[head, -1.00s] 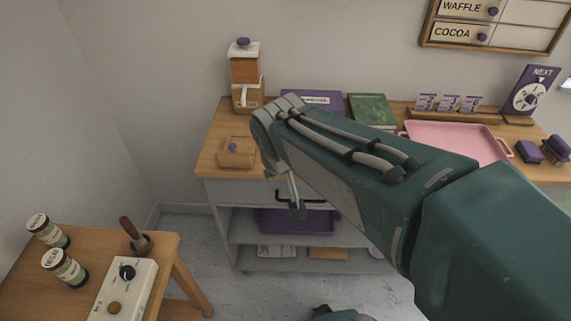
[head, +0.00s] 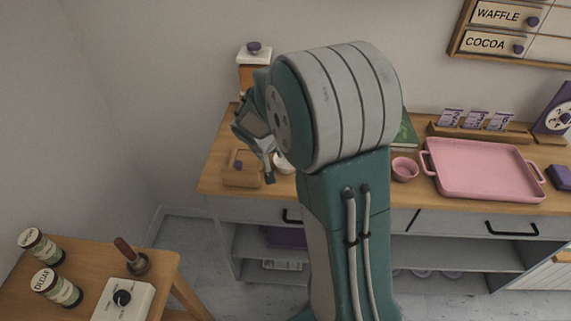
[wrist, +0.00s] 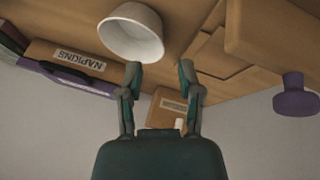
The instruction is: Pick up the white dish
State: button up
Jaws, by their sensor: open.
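The white dish (wrist: 131,32) is a small round bowl standing on the wooden counter, seen near the top of the wrist view. In the head view only a sliver of the dish (head: 284,164) shows beside my arm, which hides the rest. My gripper (wrist: 160,70) is open and empty, with its fingers apart. In the wrist view its left fingertip appears close to the bowl's rim, and I cannot tell whether they touch. In the head view my gripper (head: 269,172) hangs over the counter between the wooden box and the dish.
A wooden box with a purple knob (head: 241,170) stands at the counter's left end, near my gripper. A dispenser (head: 253,68) is behind. A pink bowl (head: 404,169) and pink tray (head: 484,171) are to the right. A napkin box (wrist: 75,65) shows in the wrist view.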

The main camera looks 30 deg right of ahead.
aim_at(275, 162)
jog(key=shift+x, duration=0.75)
jog(key=x, duration=0.4)
jog(key=shift+w+f, duration=0.1)
jog(key=shift+f, duration=0.3)
grip_shut()
